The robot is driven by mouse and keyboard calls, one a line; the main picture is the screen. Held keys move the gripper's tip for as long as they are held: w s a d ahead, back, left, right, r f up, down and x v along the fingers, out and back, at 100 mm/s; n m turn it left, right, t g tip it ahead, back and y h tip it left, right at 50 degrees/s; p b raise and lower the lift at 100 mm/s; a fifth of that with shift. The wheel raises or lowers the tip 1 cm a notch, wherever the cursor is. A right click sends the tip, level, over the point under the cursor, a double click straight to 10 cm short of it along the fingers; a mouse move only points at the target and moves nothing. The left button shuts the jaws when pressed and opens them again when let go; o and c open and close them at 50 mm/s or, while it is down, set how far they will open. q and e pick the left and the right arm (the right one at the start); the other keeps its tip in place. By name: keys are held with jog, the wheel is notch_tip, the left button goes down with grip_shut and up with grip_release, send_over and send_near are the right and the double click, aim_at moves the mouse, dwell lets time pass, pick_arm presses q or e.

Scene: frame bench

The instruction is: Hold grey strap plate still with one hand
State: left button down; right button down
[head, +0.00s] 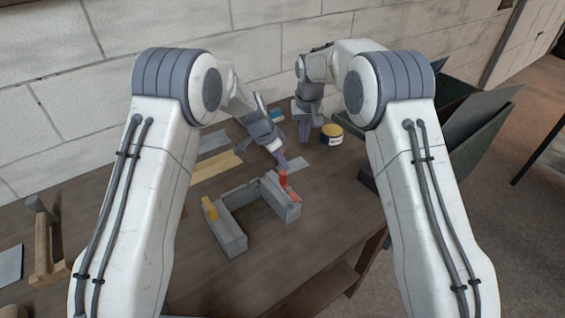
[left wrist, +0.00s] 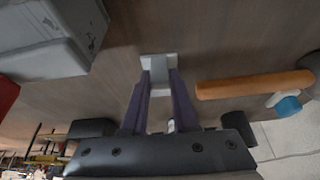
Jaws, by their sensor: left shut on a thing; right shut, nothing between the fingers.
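The grey strap plate (left wrist: 159,64) shows in the left wrist view as a small light grey piece at my left fingertips. My left gripper (left wrist: 160,85) is shut on it; the fingers hide part of it. In the head view my left gripper (head: 284,165) is low over the bench, just behind the grey U-shaped frame (head: 231,237). A flat grey piece (head: 299,164) shows beside its fingertips. My right gripper (head: 305,130) is shut and empty, farther back, left of a yellow tin.
The yellow tin (head: 332,134) stands at the back right. A yellowish strip (head: 216,165) lies behind the frame. The bench front is clear.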

pick_arm(q)
jog(key=c, duration=0.6)
grip_release()
